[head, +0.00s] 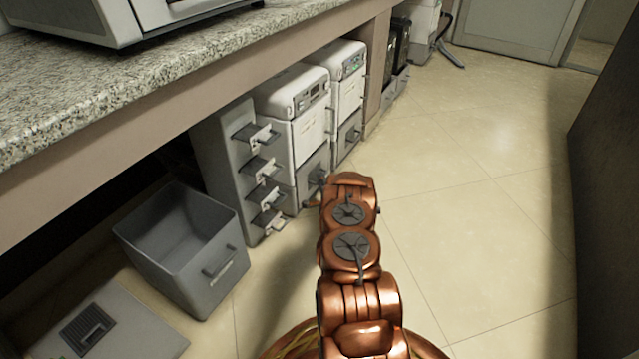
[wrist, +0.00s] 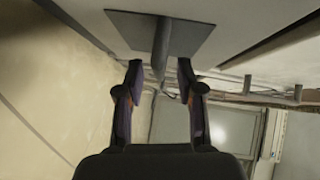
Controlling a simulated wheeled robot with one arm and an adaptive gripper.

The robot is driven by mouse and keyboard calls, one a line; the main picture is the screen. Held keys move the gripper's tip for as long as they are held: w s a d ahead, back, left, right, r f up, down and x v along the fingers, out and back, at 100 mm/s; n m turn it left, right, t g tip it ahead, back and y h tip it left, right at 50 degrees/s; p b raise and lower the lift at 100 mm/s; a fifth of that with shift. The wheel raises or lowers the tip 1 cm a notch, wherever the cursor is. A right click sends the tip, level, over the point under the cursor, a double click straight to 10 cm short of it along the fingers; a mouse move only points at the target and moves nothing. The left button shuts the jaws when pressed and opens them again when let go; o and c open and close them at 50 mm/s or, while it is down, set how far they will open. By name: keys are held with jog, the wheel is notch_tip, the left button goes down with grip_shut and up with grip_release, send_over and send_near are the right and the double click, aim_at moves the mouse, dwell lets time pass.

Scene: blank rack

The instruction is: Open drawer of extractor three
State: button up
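Two white-topped machines stand under the counter, a nearer one (head: 292,95) and a farther one (head: 347,70), each with a grey lower drawer front. I see no number, so I cannot tell which is extractor three. The nearer lower drawer (head: 312,172) looks shut, with the end of my copper arm close to it. In the head view my gripper is mostly hidden by my arm.
A grey open drawer box (head: 222,285) stands on the floor at left. A grey unit with several protruding trays (head: 226,150) stands beside the nearer machine. The granite counter (head: 150,75) overhangs them. A dark panel (head: 610,170) bounds the right; the tiled floor between is clear.

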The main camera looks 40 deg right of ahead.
jog(key=shift+b+x, duration=0.3)
jog(key=shift+x, duration=0.7)
jog(key=shift+a, duration=0.1)
grip_shut()
